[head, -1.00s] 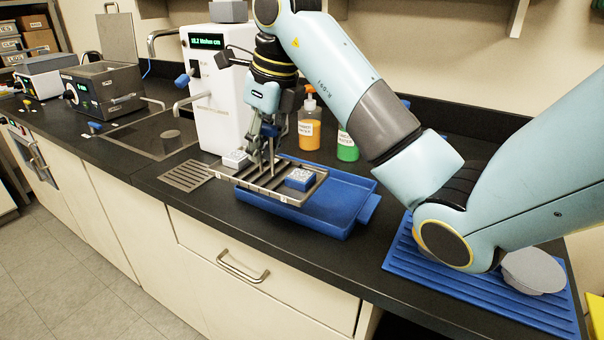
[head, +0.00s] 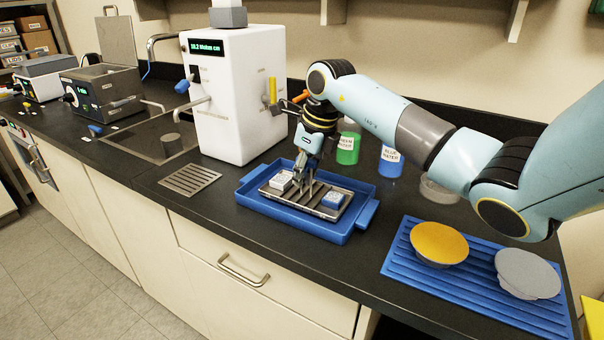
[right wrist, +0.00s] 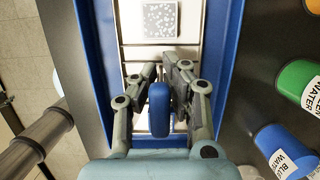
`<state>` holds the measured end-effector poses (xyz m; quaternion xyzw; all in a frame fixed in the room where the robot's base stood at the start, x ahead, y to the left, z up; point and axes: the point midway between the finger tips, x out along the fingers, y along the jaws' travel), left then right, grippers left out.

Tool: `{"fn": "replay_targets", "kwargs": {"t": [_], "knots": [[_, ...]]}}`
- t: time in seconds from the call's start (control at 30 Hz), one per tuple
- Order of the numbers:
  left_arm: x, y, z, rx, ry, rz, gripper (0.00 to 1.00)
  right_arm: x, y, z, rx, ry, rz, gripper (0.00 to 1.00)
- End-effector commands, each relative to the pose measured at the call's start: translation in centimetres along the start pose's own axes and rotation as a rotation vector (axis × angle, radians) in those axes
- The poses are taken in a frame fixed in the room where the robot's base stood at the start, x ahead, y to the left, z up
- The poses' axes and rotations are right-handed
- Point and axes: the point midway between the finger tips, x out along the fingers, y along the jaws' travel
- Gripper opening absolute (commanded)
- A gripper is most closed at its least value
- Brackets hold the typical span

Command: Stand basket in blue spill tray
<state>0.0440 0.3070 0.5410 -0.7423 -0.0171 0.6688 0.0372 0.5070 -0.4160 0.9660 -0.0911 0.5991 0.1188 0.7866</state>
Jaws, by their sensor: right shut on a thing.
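The basket (head: 304,206), a shallow metal wire rack, is level inside the blue spill tray (head: 285,226). Whether its base touches the tray floor is hard to tell. It carries a white block (head: 281,180) at its left and a blue block with a pale top (head: 333,200) at its right. My right gripper (head: 310,181) is above the basket's middle, shut on its upright handle. In the right wrist view the blue handle grip (right wrist: 159,108) is between the fingers, and the tray wall (right wrist: 226,75) runs along both sides. My left gripper is out of view.
The counter front edge is near.

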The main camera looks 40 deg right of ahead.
Motion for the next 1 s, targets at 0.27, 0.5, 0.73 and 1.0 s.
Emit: {"fn": "replay_targets", "kwargs": {"t": [0.27,0.5,0.73,1.0], "knots": [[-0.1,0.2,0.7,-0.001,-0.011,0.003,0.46,0.7,0.0,-0.2,-0.001,-0.001,-0.002,0.0],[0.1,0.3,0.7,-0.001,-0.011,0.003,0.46,0.9,0.0,-0.2,-0.001,0.0,-0.001,0.17],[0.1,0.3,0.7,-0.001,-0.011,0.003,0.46,0.9,0.0,-0.2,-0.001,0.0,-0.001,0.31],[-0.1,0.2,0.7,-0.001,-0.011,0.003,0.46,0.0,-0.1,-0.1,-0.002,-0.002,-0.003,0.31]]}}
